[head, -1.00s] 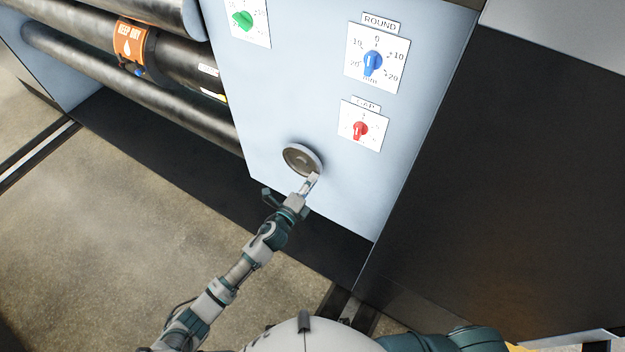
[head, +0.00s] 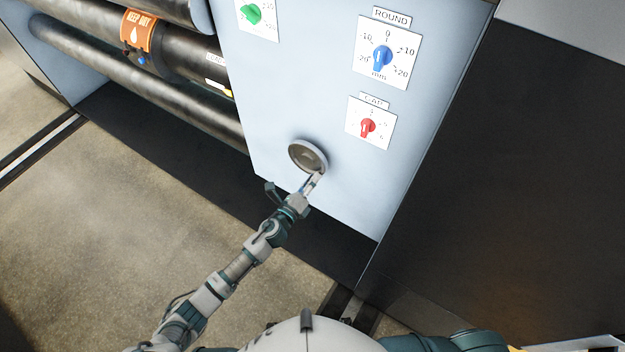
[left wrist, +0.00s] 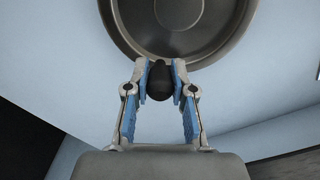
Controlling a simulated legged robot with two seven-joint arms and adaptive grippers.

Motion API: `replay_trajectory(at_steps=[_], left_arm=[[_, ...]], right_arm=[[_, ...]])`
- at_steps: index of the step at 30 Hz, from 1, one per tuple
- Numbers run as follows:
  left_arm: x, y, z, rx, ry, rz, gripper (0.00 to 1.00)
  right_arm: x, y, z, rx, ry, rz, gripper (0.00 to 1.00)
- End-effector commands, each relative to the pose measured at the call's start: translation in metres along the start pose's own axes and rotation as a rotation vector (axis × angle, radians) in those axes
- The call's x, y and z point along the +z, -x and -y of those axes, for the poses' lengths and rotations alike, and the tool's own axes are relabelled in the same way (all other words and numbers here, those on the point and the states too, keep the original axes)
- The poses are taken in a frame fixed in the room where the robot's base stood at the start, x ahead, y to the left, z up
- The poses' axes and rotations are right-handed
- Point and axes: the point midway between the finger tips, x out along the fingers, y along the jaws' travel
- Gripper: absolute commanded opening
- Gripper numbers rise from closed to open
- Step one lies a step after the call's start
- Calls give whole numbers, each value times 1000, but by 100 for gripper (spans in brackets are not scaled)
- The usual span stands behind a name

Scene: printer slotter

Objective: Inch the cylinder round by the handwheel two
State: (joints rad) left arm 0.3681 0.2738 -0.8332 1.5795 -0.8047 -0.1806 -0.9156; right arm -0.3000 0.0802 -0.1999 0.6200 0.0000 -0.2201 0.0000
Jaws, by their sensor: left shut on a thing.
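The handwheel (head: 307,155) is a round grey dished disc low on the pale blue machine panel. It also shows at the top of the left wrist view (left wrist: 220,22). My left gripper (head: 317,176) is at the wheel's lower right edge. In the left wrist view the fingers (left wrist: 160,80) are shut on the wheel's dark knob (left wrist: 160,86), with one blue-lined finger on each side. The cylinder (head: 175,60) is the black roller at upper left, with an orange KEEP DRY label (head: 138,32). My right gripper is out of view.
Above the handwheel are a blue ROUND dial (head: 382,57), a red dial labelled GAP (head: 367,127) and a green dial (head: 252,14). A large dark panel (head: 480,170) stands at right. The floor (head: 130,210) at left is open.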

Motion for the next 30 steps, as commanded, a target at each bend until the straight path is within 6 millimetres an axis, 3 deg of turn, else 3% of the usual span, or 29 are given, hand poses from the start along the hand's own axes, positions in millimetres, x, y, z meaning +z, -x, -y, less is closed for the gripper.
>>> replay_trajectory(at_steps=[6,7,9,20,23,30], left_arm=[[-7,2,-2,2,4,-13,0],[-8,2,-2,1,4,-13,31],[-6,2,-2,1,4,-11,49],[-2,3,-2,2,4,-5,50],[-2,15,-2,3,3,-5,50],[-4,68,-2,3,3,-7,50]], right_arm=[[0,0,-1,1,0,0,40],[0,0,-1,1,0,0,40],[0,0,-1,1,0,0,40],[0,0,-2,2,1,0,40],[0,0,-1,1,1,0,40],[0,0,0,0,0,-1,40]])
